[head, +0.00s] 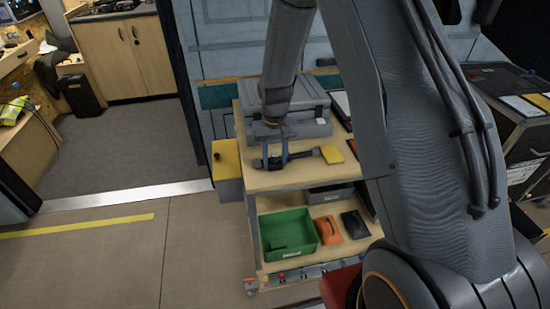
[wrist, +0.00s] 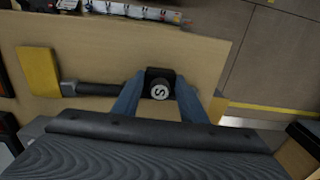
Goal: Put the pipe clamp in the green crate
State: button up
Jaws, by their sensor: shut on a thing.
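The pipe clamp (head: 302,154) is a dark, long tool at the upper top of the wooden cart, near its front edge. In the wrist view the pipe clamp (wrist: 160,88) shows a round pale disc marked S and a dark bar running left. My gripper (head: 275,158) points down with its blue fingers on either side of the clamp's body, shut on it. It also shows in the wrist view (wrist: 156,100). I cannot tell whether the clamp still touches the top. The green crate (head: 306,247) stands on the lower shelf, below the gripper; its inside is partly in shadow.
A grey case (head: 300,100) stands behind the clamp. A yellow piece (head: 332,154) lies at the bar's right end. An orange item (head: 328,230) and a black item (head: 355,225) sit right of the crate. A yellow box (head: 226,160) is at the cart's left side. Floor left is clear.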

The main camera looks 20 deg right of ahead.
jog(key=shift+f, duration=0.15)
jog(key=o, duration=1.2)
